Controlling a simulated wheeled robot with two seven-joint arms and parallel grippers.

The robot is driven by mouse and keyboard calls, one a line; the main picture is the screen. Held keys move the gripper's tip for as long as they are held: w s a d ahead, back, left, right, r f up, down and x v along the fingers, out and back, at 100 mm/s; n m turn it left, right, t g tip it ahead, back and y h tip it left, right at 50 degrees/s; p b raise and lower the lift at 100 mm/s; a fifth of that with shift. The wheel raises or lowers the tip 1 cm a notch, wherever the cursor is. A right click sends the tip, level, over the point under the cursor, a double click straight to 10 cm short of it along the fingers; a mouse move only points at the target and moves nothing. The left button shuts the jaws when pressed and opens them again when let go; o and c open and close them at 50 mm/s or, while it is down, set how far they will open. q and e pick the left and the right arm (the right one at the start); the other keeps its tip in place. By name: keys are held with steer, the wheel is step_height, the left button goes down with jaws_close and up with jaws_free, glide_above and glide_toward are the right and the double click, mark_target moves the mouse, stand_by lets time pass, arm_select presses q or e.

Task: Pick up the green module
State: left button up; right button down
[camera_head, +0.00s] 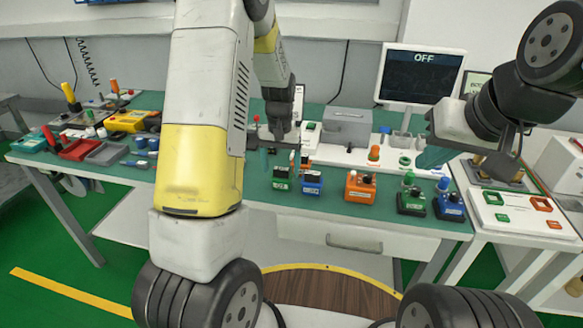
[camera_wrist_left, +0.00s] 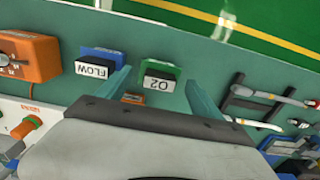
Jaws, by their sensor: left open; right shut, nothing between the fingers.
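A green module (camera_head: 281,180) stands on the green table, near its front edge in the head view. In the left wrist view the green module (camera_wrist_left: 158,74) has a black top and a white label reading O2. My left gripper (camera_head: 281,160) is open just above and behind it. In the left wrist view the module appears between the two teal fingers of my left gripper (camera_wrist_left: 158,84); contact cannot be told. My right gripper (camera_head: 434,158) is shut and empty above the right end of the table.
A blue FLOW module (camera_head: 312,184) stands close beside the O2 module. An orange module (camera_head: 360,188) and another blue module (camera_head: 449,207) are to the right. A monitor (camera_head: 421,76) reading OFF stands behind. Trays and tools crowd the table's left.

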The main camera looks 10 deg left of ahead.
mark_target(282, 176)
arm_select(q)
step_height(282, 176, down, 4)
steer(key=shift+w+f, duration=0.1)
steer(key=shift+f, duration=0.15)
steer(key=shift+c, duration=0.3)
steer(key=c, duration=1.1)
steer(key=shift+r, duration=0.2)
